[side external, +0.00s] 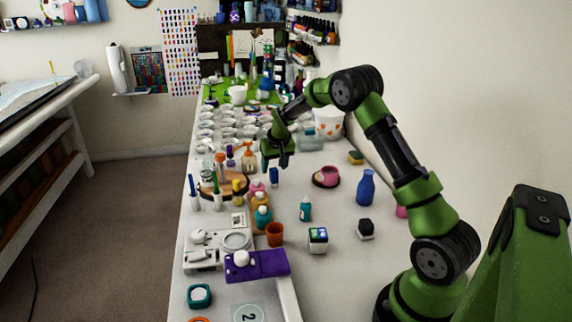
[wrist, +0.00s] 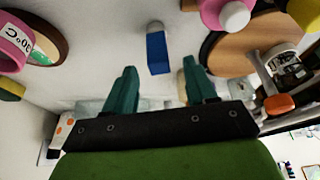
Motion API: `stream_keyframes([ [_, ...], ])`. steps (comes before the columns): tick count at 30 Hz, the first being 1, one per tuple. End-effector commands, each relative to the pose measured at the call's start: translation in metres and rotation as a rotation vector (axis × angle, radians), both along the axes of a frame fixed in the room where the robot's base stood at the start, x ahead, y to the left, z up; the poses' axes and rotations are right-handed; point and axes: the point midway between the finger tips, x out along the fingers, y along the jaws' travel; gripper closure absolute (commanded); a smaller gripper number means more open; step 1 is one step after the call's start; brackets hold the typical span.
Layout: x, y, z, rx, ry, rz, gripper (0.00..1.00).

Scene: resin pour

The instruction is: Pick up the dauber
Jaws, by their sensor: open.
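A small blue upright piece with a pale top (side external: 274,178) stands on the white table and looks like the dauber, though I cannot be sure. In the wrist view the blue piece (wrist: 157,52) is ahead of my gripper, roughly centred between the fingertips and apart from them. My gripper (side external: 277,165) is above and slightly behind it in the side view, pointing down. Its two green fingers (wrist: 160,84) are spread with nothing between them.
A pink cup (side external: 328,175) on a dark saucer is to the right, and a round wooden board (side external: 210,188) with bottles is to the left. A blue vase (side external: 366,187) and teal bottle (side external: 305,209) stand nearer. Many small cups (side external: 222,122) crowd behind.

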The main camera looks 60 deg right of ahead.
Motion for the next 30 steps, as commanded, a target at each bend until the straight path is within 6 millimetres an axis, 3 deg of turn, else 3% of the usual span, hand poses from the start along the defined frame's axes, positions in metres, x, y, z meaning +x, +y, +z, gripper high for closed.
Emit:
stream_keyframes([
  [3, 0.003, -0.003, -0.020, 0.003, 0.005, -0.002, 0.44],
  [9, 0.011, -0.008, -0.042, 0.002, 0.002, -0.001, 0.44],
  [17, 0.012, -0.008, -0.044, 0.001, 0.001, -0.001, 0.44],
  [28, 0.012, -0.008, -0.044, 0.001, 0.001, -0.001, 0.98],
  [30, 0.012, -0.009, -0.044, 0.001, 0.001, -0.001, 0.99],
])
